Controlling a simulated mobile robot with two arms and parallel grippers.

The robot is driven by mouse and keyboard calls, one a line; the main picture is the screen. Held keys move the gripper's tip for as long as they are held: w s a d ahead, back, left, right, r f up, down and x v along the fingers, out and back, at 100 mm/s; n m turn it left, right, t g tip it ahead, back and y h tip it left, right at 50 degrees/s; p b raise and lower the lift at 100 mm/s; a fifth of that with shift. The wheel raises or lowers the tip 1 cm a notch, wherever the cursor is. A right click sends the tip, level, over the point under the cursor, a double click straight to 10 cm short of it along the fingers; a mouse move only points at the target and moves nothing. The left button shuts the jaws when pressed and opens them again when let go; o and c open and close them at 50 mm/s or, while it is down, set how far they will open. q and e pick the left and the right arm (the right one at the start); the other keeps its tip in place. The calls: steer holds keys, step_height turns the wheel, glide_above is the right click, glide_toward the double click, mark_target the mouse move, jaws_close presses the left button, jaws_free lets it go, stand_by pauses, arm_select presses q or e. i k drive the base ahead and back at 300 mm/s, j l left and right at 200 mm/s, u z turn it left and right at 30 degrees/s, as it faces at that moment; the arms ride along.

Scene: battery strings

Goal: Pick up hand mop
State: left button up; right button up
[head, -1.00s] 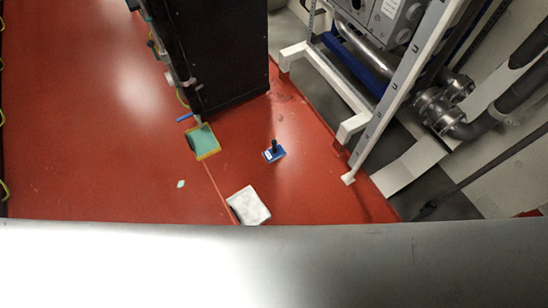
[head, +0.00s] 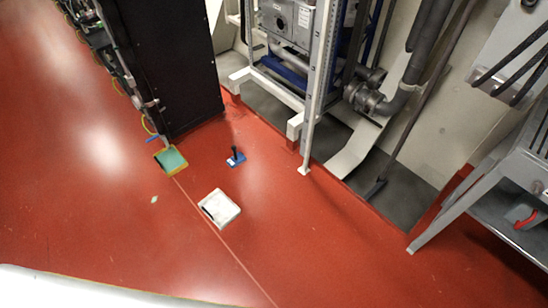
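A small blue block-like tool with an upright black handle (head: 235,157) stands on the red floor, right of centre-left and in front of the black cabinet. It looks like the hand mop, though it is small in the view. A long dark-handled tool (head: 414,115) with a flat head leans against the wall farther right. Neither of my grippers shows in the head view.
A white tray-like box (head: 219,208) and a green pad with a yellow edge (head: 171,160) lie on the floor. A black cabinet (head: 165,65) stands behind. A white metal frame (head: 310,110) and a grey cart (head: 490,175) stand to the right. The front floor is clear.

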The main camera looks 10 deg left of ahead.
mark_target(239, 158)
steer(key=i+j+z, duration=0.2)
steer(key=j+z, duration=0.2)
steer(key=j, duration=0.25)
steer(key=i+j+z, duration=0.25)
steer(key=j+z, duration=0.2)
steer(key=j, duration=0.25)
